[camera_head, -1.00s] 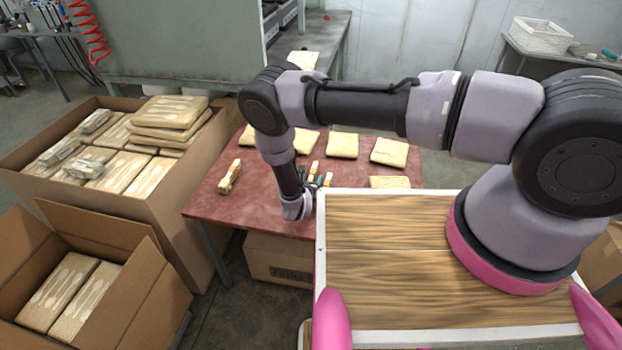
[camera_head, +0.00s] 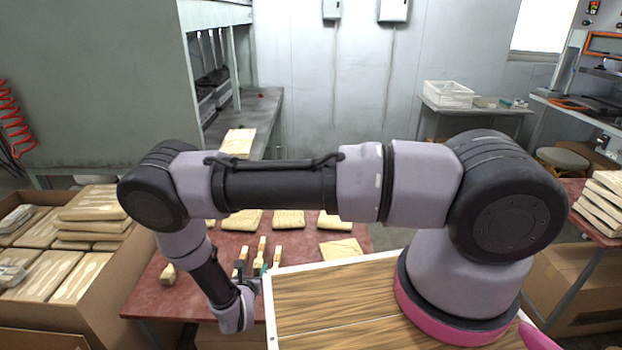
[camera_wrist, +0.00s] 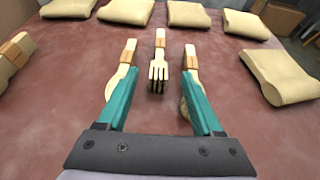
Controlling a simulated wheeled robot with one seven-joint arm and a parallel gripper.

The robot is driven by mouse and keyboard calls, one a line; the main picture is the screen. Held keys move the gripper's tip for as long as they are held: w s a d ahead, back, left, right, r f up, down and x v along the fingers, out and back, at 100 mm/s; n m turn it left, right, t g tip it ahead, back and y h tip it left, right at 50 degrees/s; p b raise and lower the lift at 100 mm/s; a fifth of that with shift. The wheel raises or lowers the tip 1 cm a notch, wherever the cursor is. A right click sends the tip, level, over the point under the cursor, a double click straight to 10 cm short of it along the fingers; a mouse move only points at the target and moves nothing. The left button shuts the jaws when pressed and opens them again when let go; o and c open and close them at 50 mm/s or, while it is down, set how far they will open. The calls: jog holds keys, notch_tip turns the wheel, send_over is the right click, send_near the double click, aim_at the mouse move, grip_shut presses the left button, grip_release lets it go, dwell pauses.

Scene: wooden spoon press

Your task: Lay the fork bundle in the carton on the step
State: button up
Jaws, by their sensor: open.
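The fork bundle (camera_wrist: 159,64) is pale wood with a brown band and lies on the red table, prongs toward me in the wrist view. My gripper (camera_wrist: 161,73) is open, its teal fingers pointing forward. The prongs show in the gap between the fingertips, with no visible contact. Two other banded utensil bundles lie close on either side, at the left finger (camera_wrist: 128,58) and right finger (camera_wrist: 191,60), partly hidden by them. In the head view, a carton flap edge (camera_head: 40,339) shows at the bottom left; I cannot tell whether it is the task's carton.
Another banded bundle (camera_wrist: 14,54) lies at the table's left. Several pale packs, such as one at the right (camera_wrist: 282,77), line the far and right sides. A large carton of packs (camera_head: 108,262) stands left of the red table (camera_head: 150,292). Wood-topped surface (camera_head: 335,290) sits below my arm.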

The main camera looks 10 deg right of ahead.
jog(key=w+d+r+m+g+h, duration=0.25)
jog(key=d+r+m, duration=0.2)
jog(key=r, duration=0.45)
jog(key=w+d+r+m+g+h, duration=0.1)
jog(key=w+d+r+m+h, duration=0.15)
jog(key=r+m, duration=0.4)
jog(key=w+d+r+m+g+h, duration=0.1)
jog(key=w+d+r+m+g, duration=0.2)
jog(key=r, duration=0.7)
jog(key=s+d+r+m+g, duration=0.25)
jog(key=d+r+m, duration=0.5)
jog(key=r, duration=0.45)
jog(key=s+d+r+m+t+y, duration=0.1)
jog(key=s+d+r+m+y, duration=0.4)
jog(key=r, duration=0.8)
jog(key=s+d+r+m+t+y, duration=0.1)
jog(key=s+d+r+m+y, duration=0.4)
jog(key=s+r+m, duration=0.6)
jog(key=s+d+r, duration=0.1)
jog(key=s+r, duration=0.1)
jog(key=s, duration=0.2)
jog(key=shift+d+y, duration=0.2)
jog(key=shift+y, duration=0.1)
jog(key=shift+s+a+r+m+t, duration=0.1)
jog(key=shift+s+r+m+t, duration=0.15)
jog(key=shift+s+t, duration=0.15)
jog(key=shift+c, duration=0.8)
